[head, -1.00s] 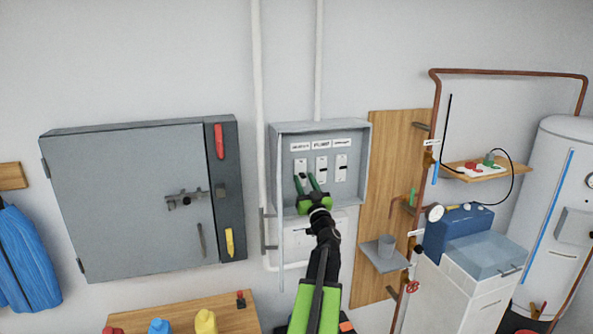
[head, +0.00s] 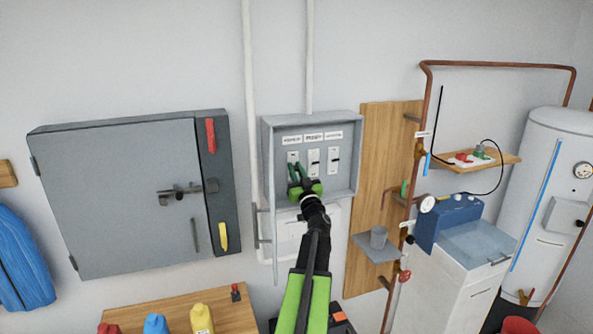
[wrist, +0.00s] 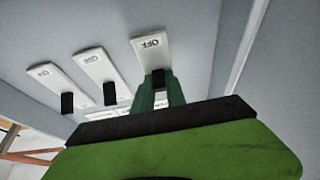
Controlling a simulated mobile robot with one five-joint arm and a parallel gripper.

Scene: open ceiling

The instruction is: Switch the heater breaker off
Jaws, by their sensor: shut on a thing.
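The grey breaker box (head: 346,188) hangs open on the wall in the head view. It holds three white breakers with black levers in a row: left (head: 292,157), middle (head: 314,157) and right (head: 333,157). White labels sit above them, too small to read surely. My gripper (head: 295,166) is at the left breaker, its green fingers shut on that breaker's black lever. In the wrist view, which looks upside down, the fingers (wrist: 158,92) close around the lever (wrist: 158,78) below the printed word OFF. The fingers partly hide the lever.
A grey cabinet (head: 120,200) with a red handle is left of the box. A wooden board (head: 376,150) and copper pipes stand close on the right. A white conduit (head: 249,80) runs beside the box. A table (head: 235,312) with bottles is below left.

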